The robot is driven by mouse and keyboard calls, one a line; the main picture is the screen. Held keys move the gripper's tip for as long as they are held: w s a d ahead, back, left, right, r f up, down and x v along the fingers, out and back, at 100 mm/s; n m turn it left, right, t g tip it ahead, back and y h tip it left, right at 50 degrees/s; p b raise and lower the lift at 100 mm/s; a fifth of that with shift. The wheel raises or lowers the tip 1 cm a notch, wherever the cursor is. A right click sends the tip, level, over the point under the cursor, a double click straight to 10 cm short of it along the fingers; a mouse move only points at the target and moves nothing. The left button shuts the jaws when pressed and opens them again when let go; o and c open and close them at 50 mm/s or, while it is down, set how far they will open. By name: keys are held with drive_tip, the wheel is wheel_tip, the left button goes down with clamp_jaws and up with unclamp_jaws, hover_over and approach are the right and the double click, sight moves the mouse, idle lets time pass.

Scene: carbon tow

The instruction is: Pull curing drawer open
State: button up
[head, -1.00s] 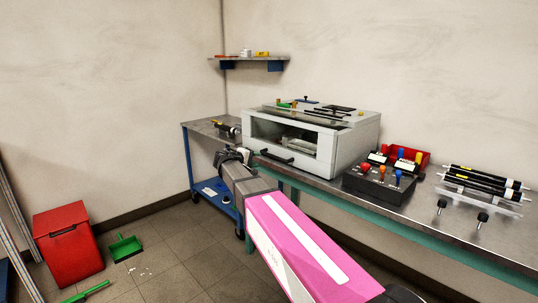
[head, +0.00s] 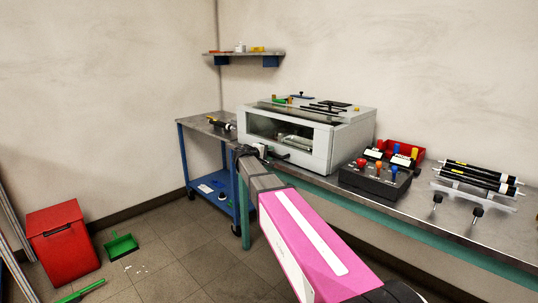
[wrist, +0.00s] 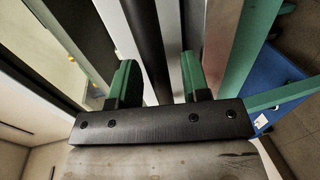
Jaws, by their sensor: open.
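The curing drawer is the glass-windowed front (head: 290,138) of a light grey box on the bench, and it looks closed. Its black bar handle (head: 278,155) is partly covered by my arm in the head view. My gripper (head: 247,152) is at the left part of the handle. In the wrist view, my gripper (wrist: 159,72) has its two green fingers apart.
A switch box (head: 375,181) with coloured knobs and a red bin (head: 405,150) stand right of the box. Black rollers (head: 480,175) lie further right. A blue cart (head: 213,185) stands at left. Floor at front left is open, with a red container (head: 62,240) and green dustpan (head: 121,246).

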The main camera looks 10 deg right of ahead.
drive_tip(key=shift+d, duration=0.1)
clamp_jaws()
drive_tip(key=f+v, duration=0.3)
drive_tip(key=v, duration=1.3)
drive_tip(key=a+f+v, duration=0.1)
drive_tip(key=f+v, duration=0.3)
drive_tip(key=v, duration=1.3)
drive_tip(key=shift+s+a, duration=0.2)
drive_tip(key=shift+s, duration=0.25)
unclamp_jaws()
